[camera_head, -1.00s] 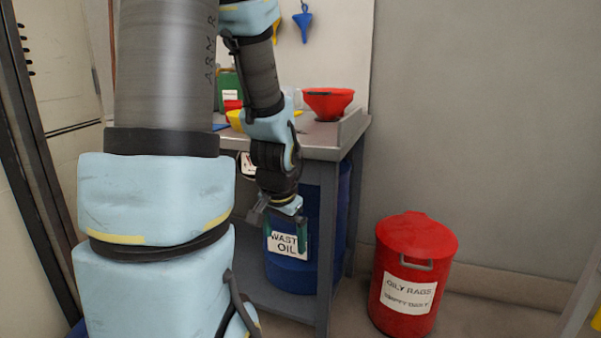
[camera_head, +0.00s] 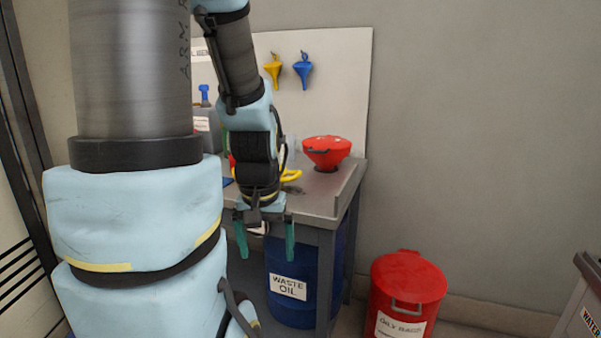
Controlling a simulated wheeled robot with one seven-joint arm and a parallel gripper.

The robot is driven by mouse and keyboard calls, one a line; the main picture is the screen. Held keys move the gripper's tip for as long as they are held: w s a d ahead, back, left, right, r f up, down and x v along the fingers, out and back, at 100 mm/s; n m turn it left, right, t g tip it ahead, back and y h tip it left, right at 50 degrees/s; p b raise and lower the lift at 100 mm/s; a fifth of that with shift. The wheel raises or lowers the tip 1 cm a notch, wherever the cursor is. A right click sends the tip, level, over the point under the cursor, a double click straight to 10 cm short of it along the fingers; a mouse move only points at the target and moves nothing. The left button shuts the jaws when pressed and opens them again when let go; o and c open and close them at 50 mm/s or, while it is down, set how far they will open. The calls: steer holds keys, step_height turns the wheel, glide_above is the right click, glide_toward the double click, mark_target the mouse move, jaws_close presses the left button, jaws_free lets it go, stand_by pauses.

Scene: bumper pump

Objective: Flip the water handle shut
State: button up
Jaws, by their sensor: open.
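My gripper (camera_head: 265,243) hangs in front of the workbench's front edge, pointing down, with its two green fingers spread apart and nothing between them. Most of that box is cut off by the frame edge. No water handle can be made out in this view. My gripper is far to the left of the labelled box.
A metal workbench (camera_head: 318,198) holds a red funnel (camera_head: 326,152) and other items. A blue waste oil drum (camera_head: 305,285) stands below it. A red oily rags bin (camera_head: 407,290) stands on the floor to the right. Yellow and blue funnels (camera_head: 303,70) hang on the back board.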

step_height(320, 180, up, 7)
steer(key=p, duration=0.4)
